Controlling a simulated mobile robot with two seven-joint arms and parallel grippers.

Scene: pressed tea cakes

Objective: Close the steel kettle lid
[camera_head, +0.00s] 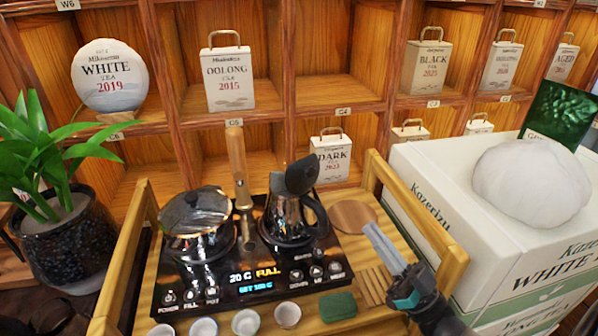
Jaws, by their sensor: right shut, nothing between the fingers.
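The steel kettle (285,222) stands on the right side of the black electric hob (240,268), with its black handle on its right. Its dark lid (301,174) stands raised and tilted above the kettle's top, so the kettle looks open. My right gripper (374,232) is shut and empty. It is to the right of the kettle, above the wooden tray (375,216), apart from the kettle and its lid. My left gripper is not in view.
A second pot (198,228) with a shiny lid sits left on the hob, with a wooden-handled tool (238,165) between them. Several small cups (246,322) and a green block (338,306) lie in front. White boxes (430,190) stand right, a potted plant (70,235) left.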

